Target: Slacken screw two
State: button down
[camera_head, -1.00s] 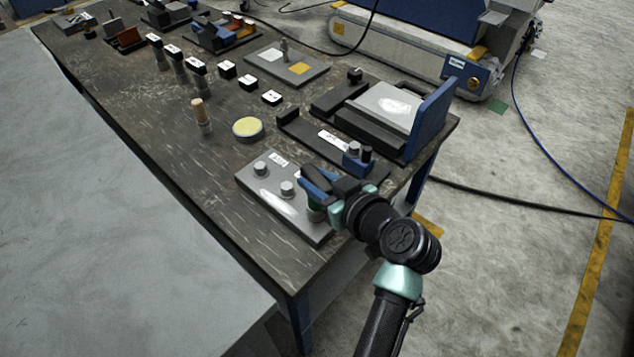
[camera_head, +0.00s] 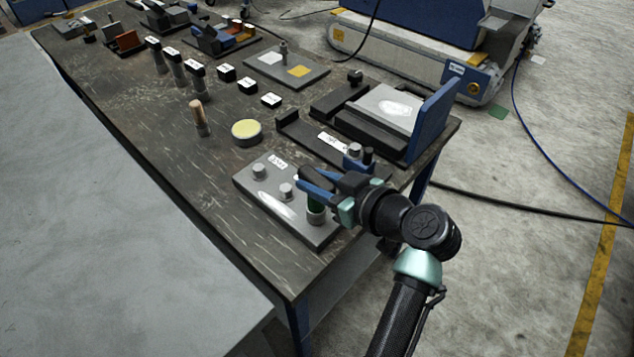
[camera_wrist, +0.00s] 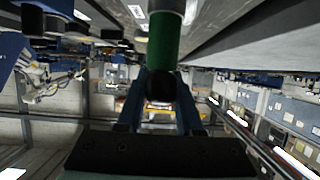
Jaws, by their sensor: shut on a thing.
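A grey metal plate (camera_head: 262,200) with a small label lies at the near end of the bench. Two grey screw heads, one at the far left (camera_head: 259,171) and one in the middle (camera_head: 286,191), stand bare on it. At its near right stands an upright green cylinder (camera_head: 315,204) with a grey lower end. My gripper (camera_head: 316,187) is level, pointing left, its blue fingers shut on the top of this green piece. The wrist view shows the green cylinder (camera_wrist: 163,42) with a dark end between the fingers (camera_wrist: 160,88). I cannot read which screw is number two.
Behind the plate are a black fixture (camera_head: 300,126) and a blue upright panel (camera_head: 434,118). A round yellow-topped disc (camera_head: 247,130) and a wooden-handled tool (camera_head: 198,116) stand farther left. The bench's left front surface is mostly clear.

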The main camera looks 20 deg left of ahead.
jog(key=shift+n+g+y+b, duration=0.5)
jog(key=shift+n+g+b, duration=0.3)
jog(key=shift+b, duration=0.1)
jog(key=shift+r+m+t+p, duration=0.15)
jog(key=shift+m+t+p, duration=0.35)
jog(key=shift+t, duration=0.1)
jog(key=shift+r, duration=0.1)
jog(key=shift+r+p, duration=1.9)
jog(key=shift+r, duration=0.95)
jog(key=shift+d+f, duration=0.1)
